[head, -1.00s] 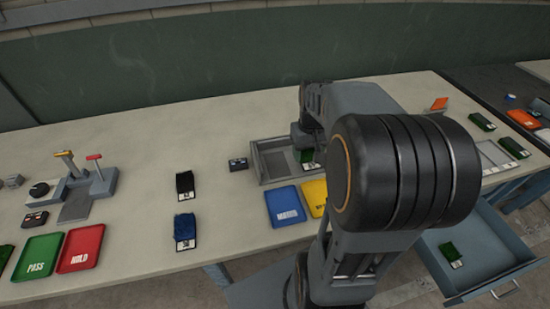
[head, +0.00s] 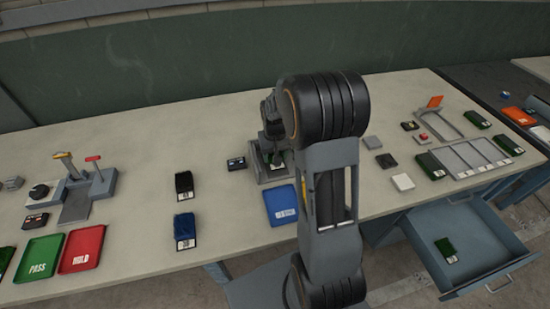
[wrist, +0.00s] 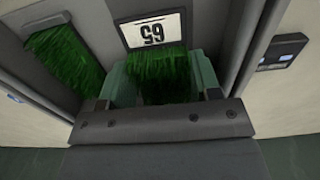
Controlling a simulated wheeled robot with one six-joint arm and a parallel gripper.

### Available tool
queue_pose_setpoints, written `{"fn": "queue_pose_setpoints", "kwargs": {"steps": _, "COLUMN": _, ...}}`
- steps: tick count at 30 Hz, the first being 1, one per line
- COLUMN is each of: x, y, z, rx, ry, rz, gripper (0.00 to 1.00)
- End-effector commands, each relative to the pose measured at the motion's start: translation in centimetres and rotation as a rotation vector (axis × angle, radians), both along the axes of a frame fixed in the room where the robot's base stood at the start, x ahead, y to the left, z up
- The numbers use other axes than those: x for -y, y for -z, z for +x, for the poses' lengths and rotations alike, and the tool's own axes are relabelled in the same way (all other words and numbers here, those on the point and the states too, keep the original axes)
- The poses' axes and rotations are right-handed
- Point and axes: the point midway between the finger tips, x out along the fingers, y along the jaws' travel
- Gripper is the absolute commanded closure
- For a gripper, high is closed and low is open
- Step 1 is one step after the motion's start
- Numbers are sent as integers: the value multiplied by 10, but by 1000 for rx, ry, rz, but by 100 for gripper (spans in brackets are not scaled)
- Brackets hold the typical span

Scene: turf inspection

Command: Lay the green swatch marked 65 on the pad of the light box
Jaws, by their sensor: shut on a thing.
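The green swatch marked 65 (wrist: 157,62) is between the fingers of my gripper (wrist: 158,88), its white label upside down in the wrist view. My gripper (head: 273,155) is shut on it, over the left part of a grey walled box (head: 257,174) in the head view. I cannot tell whether the swatch touches the box floor. A second green swatch (wrist: 62,55) lies to the left in the wrist view, beyond a grey divider. My arm hides the right part of the box in the head view. I cannot tell for certain which thing is the light box.
A small dark device (head: 236,163) stands just left of the box. A blue tray (head: 281,205) is in front. Black (head: 184,185) and blue (head: 185,229) swatches lie left, with clear table between. A slotted rack (head: 468,160) and an open drawer (head: 470,250) are right.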

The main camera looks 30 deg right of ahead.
Motion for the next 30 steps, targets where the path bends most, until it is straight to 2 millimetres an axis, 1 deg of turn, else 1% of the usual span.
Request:
{"fn": "queue_pose_setpoints", "kwargs": {"steps": 1, "x": 0, "y": 9, "z": -1, "rx": -5, "ry": 0, "rz": 1, "gripper": 64}}
{"fn": "queue_pose_setpoints", "kwargs": {"steps": 4, "x": 0, "y": 19, "z": -1, "rx": -3, "ry": 0, "rz": 1, "gripper": 64}}
{"fn": "queue_pose_setpoints", "kwargs": {"steps": 13, "x": 0, "y": 22, "z": -1, "rx": 0, "ry": 0, "rz": 0, "gripper": 64}}
{"fn": "queue_pose_setpoints", "kwargs": {"steps": 17, "x": 0, "y": 26, "z": -1, "rx": -1, "ry": 0, "rz": 0, "gripper": 64}}
{"fn": "queue_pose_setpoints", "kwargs": {"steps": 18, "x": 0, "y": 24, "z": -1, "rx": 0, "ry": 0, "rz": 0, "gripper": 39}}
{"fn": "queue_pose_setpoints", "kwargs": {"steps": 25, "x": 0, "y": 24, "z": -1, "rx": -1, "ry": 0, "rz": 0, "gripper": 17}}
{"fn": "queue_pose_setpoints", "kwargs": {"steps": 30, "x": 0, "y": 24, "z": -1, "rx": 0, "ry": 0, "rz": 0, "gripper": 17}}
